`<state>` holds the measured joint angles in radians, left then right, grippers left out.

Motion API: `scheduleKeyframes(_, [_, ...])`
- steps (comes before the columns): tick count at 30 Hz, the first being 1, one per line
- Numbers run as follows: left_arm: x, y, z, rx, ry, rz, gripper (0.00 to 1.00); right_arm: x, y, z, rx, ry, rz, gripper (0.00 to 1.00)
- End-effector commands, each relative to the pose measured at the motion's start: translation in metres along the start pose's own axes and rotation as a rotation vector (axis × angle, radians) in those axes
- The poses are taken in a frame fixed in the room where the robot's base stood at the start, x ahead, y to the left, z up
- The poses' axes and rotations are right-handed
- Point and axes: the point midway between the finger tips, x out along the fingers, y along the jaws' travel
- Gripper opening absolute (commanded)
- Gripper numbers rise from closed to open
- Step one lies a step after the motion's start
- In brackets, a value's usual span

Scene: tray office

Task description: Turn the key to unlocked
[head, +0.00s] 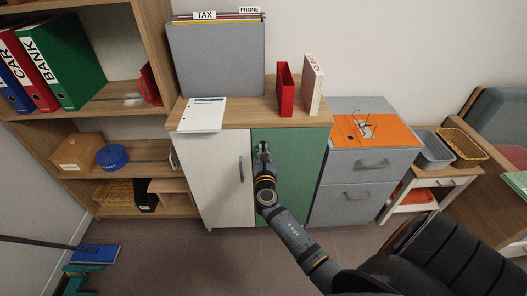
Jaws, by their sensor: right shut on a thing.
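My right gripper (263,149) is at the upper left part of the green door (294,168) of a low cabinet. It is shut, and its fingers and wrist cover whatever they hold. The key and its lock are hidden behind my gripper, so I cannot tell which way the key is turned. The cabinet's white door (219,185) is on the left, with a vertical metal handle (241,169) near its right edge. Both doors look closed. My left gripper is not in view.
The cabinet top (246,113) holds a grey file box (217,62), a paper sheet (202,115), a red holder (285,90) and a white binder (311,86). A grey drawer unit (345,205) stands right. A black chair (440,255) is at lower right.

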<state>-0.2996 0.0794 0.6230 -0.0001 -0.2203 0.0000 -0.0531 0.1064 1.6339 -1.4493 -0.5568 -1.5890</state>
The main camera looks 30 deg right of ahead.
Motion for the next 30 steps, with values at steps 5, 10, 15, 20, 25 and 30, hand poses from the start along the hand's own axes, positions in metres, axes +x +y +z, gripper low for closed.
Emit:
scheduleKeyframes(5, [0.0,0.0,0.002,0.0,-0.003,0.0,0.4,0.0,0.0,0.0,0.001,0.0,0.0,0.0])
scheduleKeyframes(10, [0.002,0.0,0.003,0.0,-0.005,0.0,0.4,0.0,0.0,-0.001,0.021,0.0,0.0,0.0])
scheduleKeyframes(15, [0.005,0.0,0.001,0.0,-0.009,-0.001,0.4,0.0,0.0,-0.001,0.092,0.0,0.0,0.0])
scheduleKeyframes(20, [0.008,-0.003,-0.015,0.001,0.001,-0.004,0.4,0.0,-0.001,-0.003,0.208,0.0,0.0,0.0])
scheduleKeyframes(25, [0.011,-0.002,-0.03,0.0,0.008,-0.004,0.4,0.0,-0.002,-0.003,0.365,-0.001,0.0,0.0])
scheduleKeyframes(30, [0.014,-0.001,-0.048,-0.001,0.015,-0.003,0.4,0.0,-0.002,-0.003,0.528,-0.001,0.0,0.0])
